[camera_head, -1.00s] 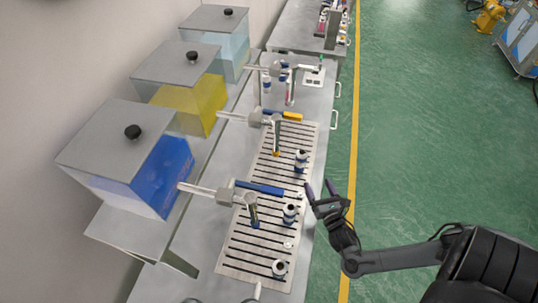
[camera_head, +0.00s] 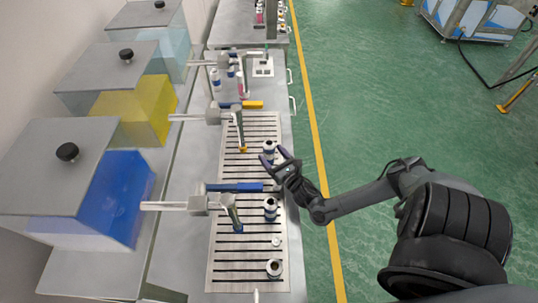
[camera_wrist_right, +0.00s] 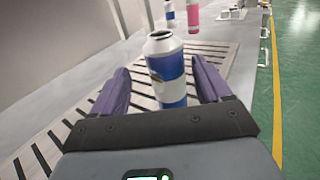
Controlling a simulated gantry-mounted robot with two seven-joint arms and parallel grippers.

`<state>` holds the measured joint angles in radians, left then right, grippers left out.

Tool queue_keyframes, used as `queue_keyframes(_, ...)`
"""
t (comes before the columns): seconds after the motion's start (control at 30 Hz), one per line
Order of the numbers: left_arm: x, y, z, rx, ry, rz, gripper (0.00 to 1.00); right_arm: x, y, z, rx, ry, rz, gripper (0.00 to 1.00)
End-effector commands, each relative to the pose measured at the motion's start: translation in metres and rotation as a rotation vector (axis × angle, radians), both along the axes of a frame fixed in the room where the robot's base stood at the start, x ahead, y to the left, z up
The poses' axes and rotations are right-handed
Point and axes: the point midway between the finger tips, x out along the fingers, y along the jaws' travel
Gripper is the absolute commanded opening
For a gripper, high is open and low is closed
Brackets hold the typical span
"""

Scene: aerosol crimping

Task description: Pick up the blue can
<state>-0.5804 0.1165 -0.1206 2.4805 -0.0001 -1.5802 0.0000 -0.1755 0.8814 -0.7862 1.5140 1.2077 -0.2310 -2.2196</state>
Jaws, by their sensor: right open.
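The blue can (camera_head: 269,147) stands upright on the slotted metal grate, partly hidden by my right gripper. In the right wrist view the blue can (camera_wrist_right: 167,72) has a white, open-topped upper part and a blue band. My right gripper (camera_head: 275,158) is open at the can. In the right wrist view its two purple-grey fingers (camera_wrist_right: 160,78) lie on either side of the can, with gaps visible. My left gripper is not in view.
Two similar cans stand nearer on the grate (camera_head: 217,250), one at the middle (camera_head: 271,205) and one in front (camera_head: 274,268). Filling nozzles (camera_head: 232,212) reach over the grate from the left. Blue (camera_head: 128,195) and yellow (camera_head: 150,108) tanks stand at left.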

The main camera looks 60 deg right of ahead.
Motion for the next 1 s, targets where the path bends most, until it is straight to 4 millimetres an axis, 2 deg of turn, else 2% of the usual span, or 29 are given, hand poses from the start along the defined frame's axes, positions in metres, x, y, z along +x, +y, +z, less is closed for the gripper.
queue_keyframes(0.17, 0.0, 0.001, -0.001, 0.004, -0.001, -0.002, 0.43, 0.009, -0.007, 0.0, -0.002, -0.001, 0.0, 0.77)
queue_keyframes(0.33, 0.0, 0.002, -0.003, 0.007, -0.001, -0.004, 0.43, 0.026, -0.022, -0.002, -0.002, -0.001, -0.001, 0.77)
queue_keyframes(0.5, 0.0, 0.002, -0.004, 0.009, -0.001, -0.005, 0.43, 0.041, -0.029, -0.003, 0.001, 0.0, 0.0, 0.77)
queue_keyframes(0.8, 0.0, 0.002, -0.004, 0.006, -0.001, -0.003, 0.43, 0.044, -0.03, -0.003, 0.001, 0.002, 0.0, 0.77)
queue_keyframes(0.87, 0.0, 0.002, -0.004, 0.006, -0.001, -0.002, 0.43, 0.044, -0.03, -0.003, 0.0, 0.001, 0.0, 0.69)
queue_keyframes(1.0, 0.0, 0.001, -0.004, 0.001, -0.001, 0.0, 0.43, 0.044, -0.03, -0.003, 0.0, 0.001, 0.0, 0.48)
